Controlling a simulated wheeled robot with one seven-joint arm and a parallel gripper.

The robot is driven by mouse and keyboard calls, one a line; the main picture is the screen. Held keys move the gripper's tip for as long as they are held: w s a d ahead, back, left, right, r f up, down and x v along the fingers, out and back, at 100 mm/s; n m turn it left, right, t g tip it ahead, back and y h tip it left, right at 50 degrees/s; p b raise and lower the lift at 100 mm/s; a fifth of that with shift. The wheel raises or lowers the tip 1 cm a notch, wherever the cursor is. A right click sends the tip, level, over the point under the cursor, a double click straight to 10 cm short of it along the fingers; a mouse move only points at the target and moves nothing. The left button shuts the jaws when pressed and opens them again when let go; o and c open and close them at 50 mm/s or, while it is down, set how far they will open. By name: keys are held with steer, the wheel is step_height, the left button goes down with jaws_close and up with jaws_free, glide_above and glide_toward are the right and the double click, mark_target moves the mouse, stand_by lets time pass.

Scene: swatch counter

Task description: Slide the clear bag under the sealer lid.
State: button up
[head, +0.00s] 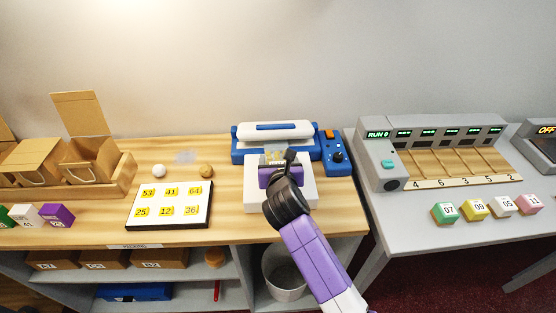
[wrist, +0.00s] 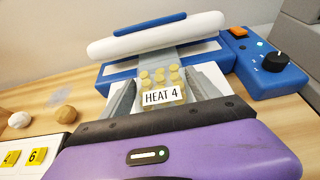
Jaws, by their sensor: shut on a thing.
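The bag's clear upper end (wrist: 186,56) reaches to the blue and white sealer (wrist: 118,68). The white sealer lid (wrist: 157,37) with its blue handle is raised above the sealer base. I cannot tell how far the bag's end lies beneath the lid.
A white block (head: 308,194) stands in front of the sealer, below my gripper. A blue control box (head: 337,157) with a knob adjoins the sealer on the right. A numbered board (head: 168,205), two small balls and a faint clear sheet (head: 185,157) lie to the left.

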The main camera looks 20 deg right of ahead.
steer(key=shift+f, duration=0.15)
steer(key=o, duration=1.5)
steer(key=shift+c, duration=0.2)
